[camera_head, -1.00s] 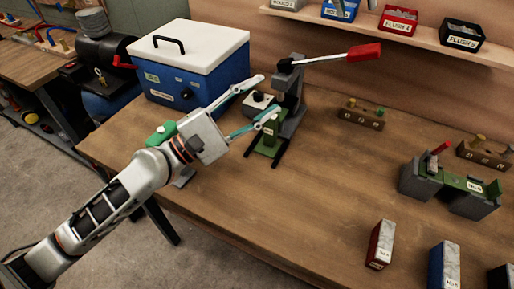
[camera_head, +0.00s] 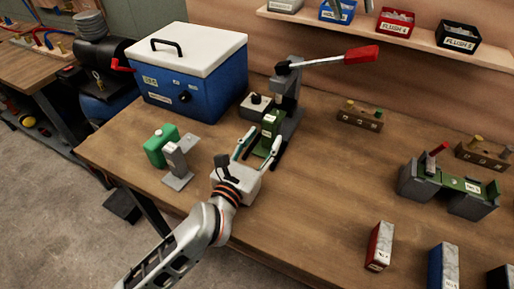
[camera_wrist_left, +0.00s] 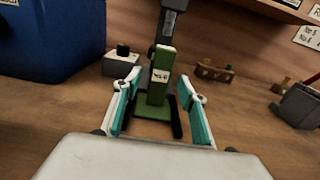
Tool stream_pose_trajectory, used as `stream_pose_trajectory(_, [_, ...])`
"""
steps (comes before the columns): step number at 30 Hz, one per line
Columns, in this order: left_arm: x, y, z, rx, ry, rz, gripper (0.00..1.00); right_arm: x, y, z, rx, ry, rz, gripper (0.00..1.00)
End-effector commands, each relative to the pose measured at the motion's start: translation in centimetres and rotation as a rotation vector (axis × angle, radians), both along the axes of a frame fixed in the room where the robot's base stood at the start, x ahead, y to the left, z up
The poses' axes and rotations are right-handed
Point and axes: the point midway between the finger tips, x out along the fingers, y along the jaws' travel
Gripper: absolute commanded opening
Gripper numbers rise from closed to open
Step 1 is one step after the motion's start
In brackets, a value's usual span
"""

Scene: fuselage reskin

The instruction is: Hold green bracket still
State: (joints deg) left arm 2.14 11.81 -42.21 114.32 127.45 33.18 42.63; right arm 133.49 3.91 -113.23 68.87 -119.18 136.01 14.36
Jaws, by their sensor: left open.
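The green bracket (camera_head: 271,124) with a white label stands upright at the foot of the grey lever press (camera_head: 290,90). It also shows in the left wrist view (camera_wrist_left: 158,85), centred between the fingers. My left gripper (camera_head: 257,148) is open in front of the bracket, with its teal-padded fingers pointing at it. In the left wrist view the fingers (camera_wrist_left: 158,95) lie one to each side of the bracket, with a gap on both sides. I cannot tell how far they reach along it. My right gripper is not in view.
A blue cooler (camera_head: 190,85) stands behind left of the press. A green object (camera_head: 160,146) and grey stand (camera_head: 178,165) are at left. The press's red-ended lever (camera_head: 362,54) sticks out right. A grey fixture (camera_head: 470,200) is at far right. The table's middle is clear.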

Motion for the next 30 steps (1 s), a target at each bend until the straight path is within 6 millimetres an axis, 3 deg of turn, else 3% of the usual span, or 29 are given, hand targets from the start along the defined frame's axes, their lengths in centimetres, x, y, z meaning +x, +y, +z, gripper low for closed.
stream_pose_trajectory(9, [3.2,-1.3,0.1,0.0,-0.003,0.0,0.42,0.0,0.0,0.0,0.0,0.0,0.0,0.28])
stream_pose_trajectory(19, [3.5,-1.4,0.1,0.0,-0.002,0.0,0.42,0.0,0.0,0.0,0.0,0.0,0.0,0.28])
stream_pose_trajectory(20, [3.5,-1.4,0.1,0.0,-0.002,-0.001,0.36,0.0,0.0,0.0,0.0,0.0,0.0,0.28])
stream_pose_trajectory(24, [3.5,-1.4,0.1,0.001,-0.003,-0.001,0.0,0.0,0.0,0.0,0.0,0.0,0.0,0.28])
stream_pose_trajectory(26, [3.5,-1.4,0.1,0.0,-0.002,-0.001,0.0,0.0,0.0,0.0,0.0,0.0,0.0,0.28])
stream_pose_trajectory(30, [3.4,-1.4,0.1,0.0,-0.002,-0.001,0.0,0.0,0.0,-0.1,0.01,-0.004,-0.013,0.0])
